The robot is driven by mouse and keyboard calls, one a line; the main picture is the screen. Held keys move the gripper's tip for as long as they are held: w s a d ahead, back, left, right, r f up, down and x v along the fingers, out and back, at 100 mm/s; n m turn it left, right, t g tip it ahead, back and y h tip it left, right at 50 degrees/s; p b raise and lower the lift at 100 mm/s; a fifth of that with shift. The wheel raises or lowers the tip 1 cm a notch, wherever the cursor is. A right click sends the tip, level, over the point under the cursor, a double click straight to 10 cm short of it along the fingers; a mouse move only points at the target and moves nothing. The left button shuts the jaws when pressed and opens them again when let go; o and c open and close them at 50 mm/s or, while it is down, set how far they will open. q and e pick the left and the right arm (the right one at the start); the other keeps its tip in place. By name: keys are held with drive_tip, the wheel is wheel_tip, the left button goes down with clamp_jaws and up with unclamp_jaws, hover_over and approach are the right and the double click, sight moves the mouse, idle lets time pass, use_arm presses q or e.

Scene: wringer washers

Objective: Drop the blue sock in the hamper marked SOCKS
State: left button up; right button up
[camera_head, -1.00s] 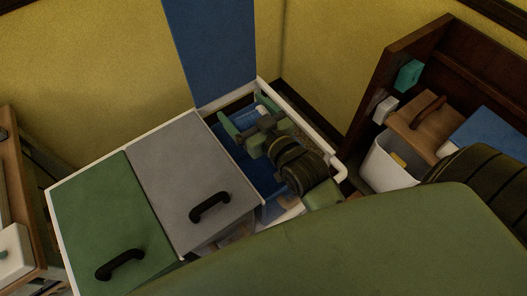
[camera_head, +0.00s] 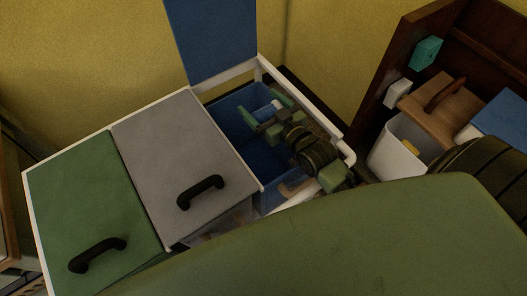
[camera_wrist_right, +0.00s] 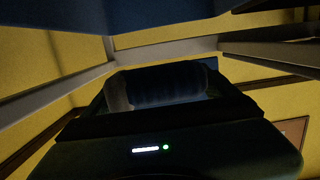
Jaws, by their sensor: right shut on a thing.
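The blue sock (camera_wrist_right: 170,84) is a rolled, ribbed bundle with a pale grey end in the right wrist view. My right gripper (camera_head: 265,108) is shut on it, and its pale end and a little blue show between the fingers in the head view. The gripper is over the open compartment with blue inner walls (camera_head: 232,116), towards its back right part. This compartment belongs to a white-framed hamper unit, and its blue lid (camera_head: 212,40) stands upright behind. No SOCKS marking can be read from here. My left gripper is out of view.
Beside the open compartment are a closed grey lid (camera_head: 165,140) and a closed green lid (camera_head: 90,195), each with a black handle. The white frame's rim surrounds the opening. At right stand a white bin (camera_head: 388,155) and a dark wooden shelf (camera_head: 405,55).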

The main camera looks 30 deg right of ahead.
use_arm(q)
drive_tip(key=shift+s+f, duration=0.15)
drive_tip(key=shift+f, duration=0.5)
use_arm(e)
drive_tip(key=shift+f, duration=0.55)
drive_tip(key=o, duration=0.9)
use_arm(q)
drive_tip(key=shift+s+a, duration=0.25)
use_arm(e)
drive_tip(key=shift+o, duration=1.1)
use_arm(q)
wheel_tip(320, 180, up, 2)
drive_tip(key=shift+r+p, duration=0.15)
drive_tip(key=shift+p, duration=0.8)
use_arm(e)
wheel_tip(320, 180, up, 20)
